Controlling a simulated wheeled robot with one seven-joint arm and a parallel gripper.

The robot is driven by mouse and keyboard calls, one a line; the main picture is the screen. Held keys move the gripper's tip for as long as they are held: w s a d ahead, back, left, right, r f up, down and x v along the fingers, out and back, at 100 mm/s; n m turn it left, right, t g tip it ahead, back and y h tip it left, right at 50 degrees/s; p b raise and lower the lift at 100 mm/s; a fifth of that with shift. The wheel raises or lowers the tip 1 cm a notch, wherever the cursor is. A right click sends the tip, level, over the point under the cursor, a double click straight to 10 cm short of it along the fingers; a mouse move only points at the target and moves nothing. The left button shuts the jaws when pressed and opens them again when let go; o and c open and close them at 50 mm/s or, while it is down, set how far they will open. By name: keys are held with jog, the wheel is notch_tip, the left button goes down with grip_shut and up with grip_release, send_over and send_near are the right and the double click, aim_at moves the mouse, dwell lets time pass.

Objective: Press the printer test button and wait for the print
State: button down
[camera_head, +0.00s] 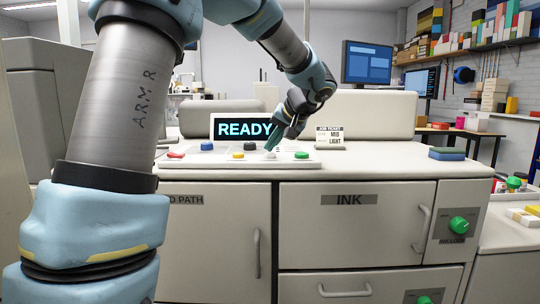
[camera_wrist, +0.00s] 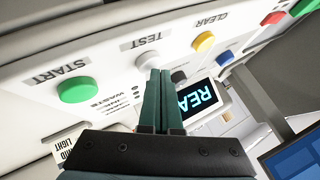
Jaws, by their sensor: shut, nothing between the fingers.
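The printer's control panel (camera_head: 215,160) has a row of coloured buttons. The pale test button (camera_wrist: 150,60) sits by the TEST label (camera_wrist: 147,42) in the wrist view, partly covered by my fingertips. It also shows in the head view (camera_head: 270,156), just under the fingertips. My gripper (camera_head: 271,148) is shut and empty, pointing down at this button; it also shows in the wrist view (camera_wrist: 154,74). I cannot tell whether the tips touch or press it. The display (camera_head: 240,127) reads READY. No printed sheet is visible.
The green START button (camera_wrist: 75,90) is beside the test button; a black button (camera_wrist: 179,76) and the yellow button (camera_wrist: 203,41) by CLEAR lie on the other side. A job ticket (camera_head: 330,137) stands behind the panel.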

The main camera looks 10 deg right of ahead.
aim_at(272, 154)
jog(key=shift+f+b, duration=0.25)
jog(key=shift+b, duration=0.05)
jog(key=shift+r, duration=0.1)
dwell(0.4)
jog(key=shift+r+p, duration=0.3)
jog(key=shift+r, duration=0.45)
jog(key=shift+r+p, duration=1.3)
jog(key=shift+r, duration=1.15)
